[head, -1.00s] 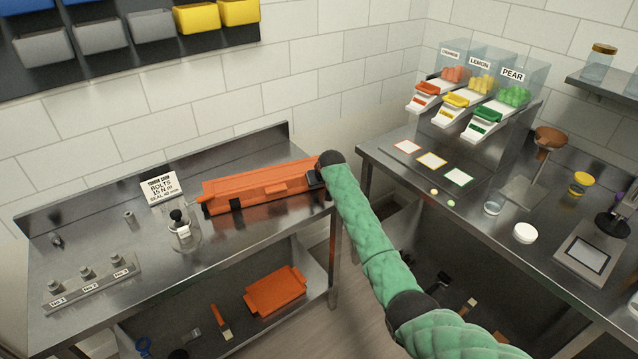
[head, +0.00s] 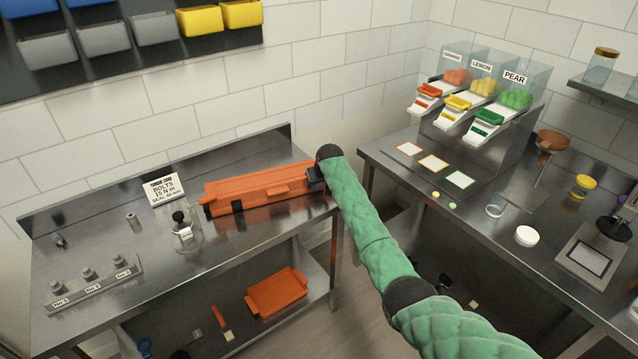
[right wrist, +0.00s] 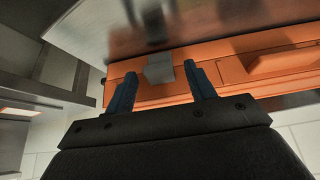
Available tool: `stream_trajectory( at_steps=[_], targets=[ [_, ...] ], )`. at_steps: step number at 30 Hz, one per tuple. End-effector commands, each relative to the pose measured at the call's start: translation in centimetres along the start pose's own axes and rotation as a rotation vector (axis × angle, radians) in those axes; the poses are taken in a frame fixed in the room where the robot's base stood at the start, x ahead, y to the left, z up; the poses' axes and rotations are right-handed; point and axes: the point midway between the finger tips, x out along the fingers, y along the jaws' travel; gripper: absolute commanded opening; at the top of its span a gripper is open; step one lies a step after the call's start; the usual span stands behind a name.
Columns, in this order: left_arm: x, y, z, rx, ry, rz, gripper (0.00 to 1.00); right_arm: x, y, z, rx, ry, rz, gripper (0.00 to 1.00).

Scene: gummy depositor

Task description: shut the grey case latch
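The long orange case (head: 255,187) lies on the left steel bench with its lid down. A small dark latch (head: 237,206) shows on its front near the left end. In the right wrist view the grey latch (right wrist: 159,68) sits on the orange front of the case. My right gripper (right wrist: 160,74) is open, with one blue-grey finger on each side of the grey latch. I cannot tell whether the fingers touch it. In the head view my right gripper (head: 316,178) is at the case's right end, mostly hidden by my wrist, and hides that latch. My left gripper is out of view.
A torque sign (head: 163,189), a small glass jar (head: 187,238) and a bolt rack (head: 92,284) stand on the left bench. An orange tray (head: 276,292) is on the shelf below. The candy dispensers (head: 480,100) stand on the right bench, across a gap.

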Motion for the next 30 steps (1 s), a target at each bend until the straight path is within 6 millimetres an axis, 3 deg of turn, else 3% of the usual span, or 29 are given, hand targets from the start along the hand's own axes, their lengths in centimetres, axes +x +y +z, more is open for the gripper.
stream_trajectory(
  at_steps=[11,19,25,30],
  targets=[
    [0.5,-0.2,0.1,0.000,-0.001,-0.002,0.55,-0.6,0.0,0.1,0.000,0.001,0.000,0.55],
    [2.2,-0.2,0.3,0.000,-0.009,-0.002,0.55,-3.9,0.1,0.1,-0.001,0.003,0.001,0.55],
    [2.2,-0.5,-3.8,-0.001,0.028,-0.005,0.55,-6.4,0.0,0.0,0.000,0.002,0.000,0.55],
    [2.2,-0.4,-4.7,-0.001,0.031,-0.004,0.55,-7.5,0.0,0.0,0.000,0.001,0.000,0.55]
  ],
)
